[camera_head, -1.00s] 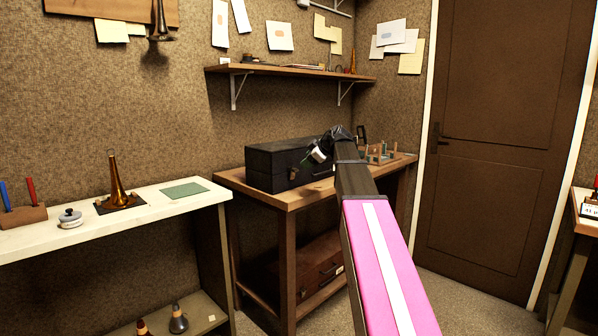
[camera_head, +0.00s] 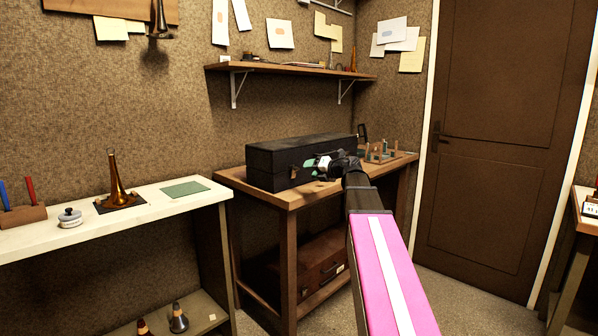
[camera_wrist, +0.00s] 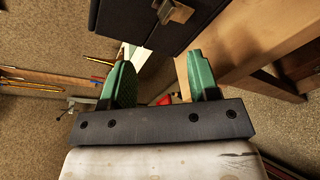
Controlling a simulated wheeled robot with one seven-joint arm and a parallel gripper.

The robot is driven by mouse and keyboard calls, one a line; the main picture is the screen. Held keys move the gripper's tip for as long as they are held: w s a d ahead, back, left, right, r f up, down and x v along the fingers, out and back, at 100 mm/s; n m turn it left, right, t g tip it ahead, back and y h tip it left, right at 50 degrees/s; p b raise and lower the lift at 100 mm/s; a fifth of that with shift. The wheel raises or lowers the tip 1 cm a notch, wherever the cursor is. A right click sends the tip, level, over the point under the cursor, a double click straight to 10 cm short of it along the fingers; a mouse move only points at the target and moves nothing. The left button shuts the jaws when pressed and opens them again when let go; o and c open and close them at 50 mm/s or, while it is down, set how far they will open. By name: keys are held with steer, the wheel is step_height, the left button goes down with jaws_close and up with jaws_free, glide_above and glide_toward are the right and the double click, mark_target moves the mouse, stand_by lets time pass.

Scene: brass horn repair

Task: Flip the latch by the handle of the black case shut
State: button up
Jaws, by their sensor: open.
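The black case (camera_head: 275,160) lies closed-lidded on a wooden workbench, its long front side facing me. A small brass-coloured latch (camera_head: 293,172) shows on its front, left of my gripper (camera_head: 314,164). My arm hides the front further right, and I cannot make out the handle. In the wrist view the case (camera_wrist: 125,22) fills the top, with a metal latch (camera_wrist: 174,12) sticking out from its face. My gripper (camera_wrist: 158,78) has its two green fingers apart, with nothing between them. The latch lies beyond the fingertips, apart from them.
The workbench (camera_head: 300,197) has a small rack with pegs (camera_head: 382,152) at its right end. A brown case (camera_head: 322,268) lies on the lower shelf. A wall shelf (camera_head: 290,69) hangs above. A white bench (camera_head: 150,212) stands to the left.

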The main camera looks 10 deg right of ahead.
mark_target(298, 169)
steer(key=w+a+n+t, duration=0.1)
steer(key=w+n, duration=0.1)
steer(key=n, duration=0.1)
steer(key=w+a+f+n, duration=0.1)
steer(key=w+n, duration=0.2)
steer(key=w+a+n+t, duration=0.1)
steer(key=w+a+n, duration=0.1)
steer(key=n, duration=0.1)
steer(key=shift+w+a+f+t, duration=0.1)
steer(key=shift+w+f+t, duration=0.1)
steer(key=shift+f+t, duration=0.15)
stand_by(0.4)
steer(key=c, duration=0.9)
